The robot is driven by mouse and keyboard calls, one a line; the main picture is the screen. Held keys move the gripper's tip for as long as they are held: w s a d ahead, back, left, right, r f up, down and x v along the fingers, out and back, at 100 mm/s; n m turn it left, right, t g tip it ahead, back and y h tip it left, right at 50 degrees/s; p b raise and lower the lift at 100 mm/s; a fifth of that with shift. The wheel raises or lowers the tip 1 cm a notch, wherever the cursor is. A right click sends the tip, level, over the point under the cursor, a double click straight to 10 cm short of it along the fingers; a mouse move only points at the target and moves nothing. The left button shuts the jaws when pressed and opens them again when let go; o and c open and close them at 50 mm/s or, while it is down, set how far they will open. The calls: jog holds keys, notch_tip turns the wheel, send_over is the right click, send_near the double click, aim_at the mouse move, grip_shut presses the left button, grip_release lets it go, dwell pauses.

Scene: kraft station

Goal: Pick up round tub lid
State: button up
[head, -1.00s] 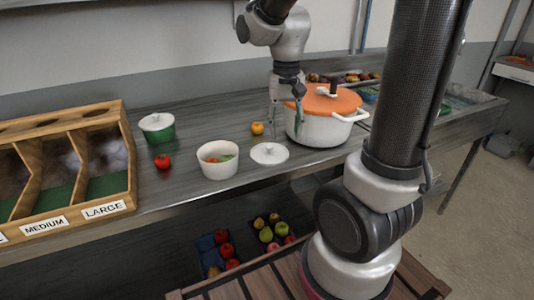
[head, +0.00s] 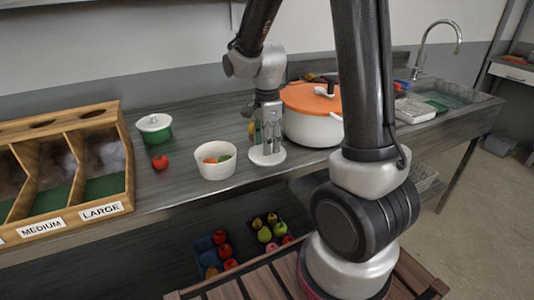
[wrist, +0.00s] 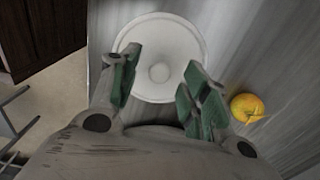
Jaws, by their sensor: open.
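The round tub lid (head: 267,156) is a white disc with a small knob, lying flat on the grey counter. In the wrist view the lid (wrist: 160,35) shows nearly whole, its knob between my fingers. My gripper (head: 267,143) points down just above the lid. In the wrist view my gripper (wrist: 158,85) is open, its green-padded fingers on either side of the knob and apart from it. A white open tub (head: 216,162) with orange and green pieces inside stands to the left of the lid.
A large white pot (head: 312,128) with an orange lid stands close on the right. A yellow fruit (wrist: 247,107) lies beside my gripper.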

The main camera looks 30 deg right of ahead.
jog(key=shift+f, duration=0.7)
jog(key=c, duration=0.9)
jog(key=shift+o, duration=0.2)
